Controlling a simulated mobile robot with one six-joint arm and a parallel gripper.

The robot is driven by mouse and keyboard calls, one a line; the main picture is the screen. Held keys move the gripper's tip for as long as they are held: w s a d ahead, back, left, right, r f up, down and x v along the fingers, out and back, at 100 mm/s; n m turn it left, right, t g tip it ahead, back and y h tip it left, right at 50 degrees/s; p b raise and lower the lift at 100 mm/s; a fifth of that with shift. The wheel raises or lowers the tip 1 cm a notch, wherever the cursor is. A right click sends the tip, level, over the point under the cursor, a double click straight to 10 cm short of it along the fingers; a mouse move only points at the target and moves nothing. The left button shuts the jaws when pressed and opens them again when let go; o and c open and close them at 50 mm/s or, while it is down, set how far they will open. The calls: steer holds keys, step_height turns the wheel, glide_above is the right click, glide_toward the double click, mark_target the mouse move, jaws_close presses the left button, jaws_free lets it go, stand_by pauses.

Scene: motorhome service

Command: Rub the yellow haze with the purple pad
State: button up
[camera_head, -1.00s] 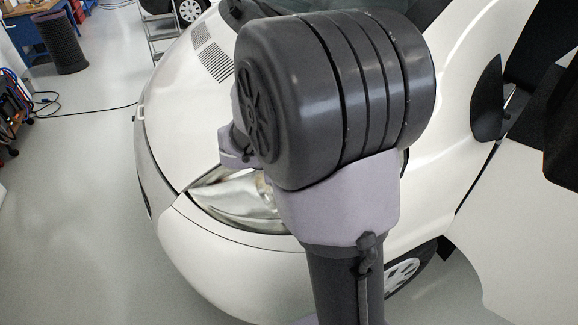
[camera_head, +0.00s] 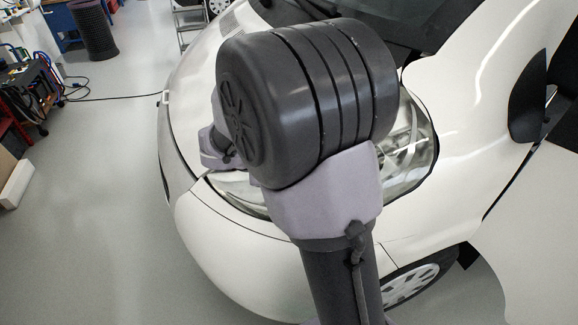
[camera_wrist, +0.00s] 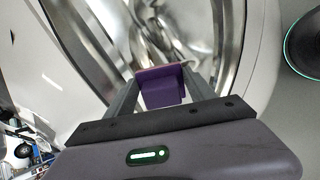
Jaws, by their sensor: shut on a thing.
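The purple pad (camera_wrist: 162,90) is a small block with a paler, brownish-pink face on its far side. My gripper (camera_wrist: 161,84) is shut on it, one finger on each side. Beyond the pad in the wrist view is the shiny headlight (camera_wrist: 178,28), very close; I cannot tell whether the pad touches it. In the head view the headlight (camera_head: 412,150) shows on both sides of my arm, which hides its middle and my gripper. No clear yellow haze stands out in the visible parts of the lens.
The white van's bumper (camera_head: 235,255) and bonnet (camera_head: 190,90) surround the headlight. A side mirror (camera_head: 528,100) juts out at right.

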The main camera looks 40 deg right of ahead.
steer(key=shift+w+a+f+b, duration=0.15)
steer(key=shift+w+a+f, duration=0.15)
steer(key=shift+a+f, duration=0.15)
steer(key=shift+w+a+f+b, duration=0.15)
steer(key=shift+w+a+f, duration=0.15)
steer(key=shift+a, duration=0.2)
steer(key=shift+r, duration=0.15)
steer(key=shift+a+r+p, duration=0.15)
steer(key=shift+r+p, duration=0.15)
steer(key=shift+p, duration=0.1)
steer(key=shift+p+v, duration=1.35)
steer(key=shift+v, duration=1.2)
steer(key=shift+s+a, duration=0.1)
steer(key=p+v, duration=0.2)
steer(key=shift+s+a+r, duration=0.1)
steer(key=shift+a+r, duration=0.15)
steer(key=shift+r, duration=0.1)
steer(key=shift+f, duration=0.1)
